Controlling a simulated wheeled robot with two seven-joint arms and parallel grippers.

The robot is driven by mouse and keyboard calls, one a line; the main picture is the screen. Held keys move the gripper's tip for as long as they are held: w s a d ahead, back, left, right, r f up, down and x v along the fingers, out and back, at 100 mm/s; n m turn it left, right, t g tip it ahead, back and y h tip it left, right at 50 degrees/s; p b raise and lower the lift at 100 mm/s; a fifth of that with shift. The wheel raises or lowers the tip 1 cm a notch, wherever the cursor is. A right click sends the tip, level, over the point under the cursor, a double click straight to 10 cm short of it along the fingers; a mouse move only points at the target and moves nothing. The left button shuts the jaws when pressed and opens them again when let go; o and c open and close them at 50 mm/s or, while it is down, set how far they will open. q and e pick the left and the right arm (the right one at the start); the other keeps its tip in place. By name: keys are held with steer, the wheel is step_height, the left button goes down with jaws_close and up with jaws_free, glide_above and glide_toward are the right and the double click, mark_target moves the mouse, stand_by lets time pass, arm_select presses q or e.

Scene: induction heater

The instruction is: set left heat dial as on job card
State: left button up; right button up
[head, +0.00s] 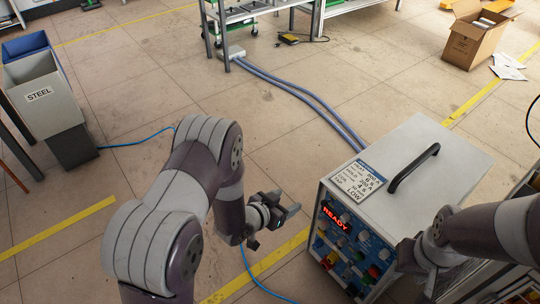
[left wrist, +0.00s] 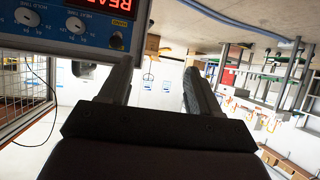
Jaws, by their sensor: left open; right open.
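The induction heater (head: 448,163) is a pale box with a black top handle and a blue front panel (head: 354,254). A red READY display (head: 336,219) and several knobs and buttons sit on the panel. The job card (head: 356,184) lies on the top front edge; its last line reads LOW. My left gripper (head: 290,203) is open and empty, left of the panel and apart from it. In the left wrist view its fingers (left wrist: 152,85) are spread, with dials such as the hold time dial (left wrist: 28,15) at upper left. My right gripper (head: 412,262) is by the heater's right side, its fingertips unclear.
Blue hoses (head: 302,92) run from the heater to the back across the floor. A STEEL bin (head: 42,95) stands at the left. An open cardboard box (head: 472,38) is at the back right. The tiled floor between is mostly clear.

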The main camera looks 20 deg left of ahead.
arm_select(q)
steer(key=s+a+r+n+g+y+p, duration=0.1)
steer(key=a+r+g+y+p, duration=0.1)
steer(key=r+p, duration=0.6)
step_height(320, 180, up, 4)
steer(key=shift+s+a+r+y, duration=0.2)
steer(key=shift+s+a+y, duration=0.15)
steer(key=shift+a, duration=0.35)
steer(key=s+a+n+g+y, duration=0.35)
steer(key=s+g, duration=0.35)
steer(key=s, duration=0.5)
steer(key=s+r+g, duration=0.2)
steer(key=s+r, duration=0.4)
steer(key=r, duration=0.1)
step_height(320, 180, up, 29)
steer(key=t+p, duration=0.1)
steer(key=p, duration=2.6)
steer(key=shift+w+a+r+h, duration=0.15)
steer(key=shift+w+h, duration=0.15)
steer(key=shift+w, duration=0.05)
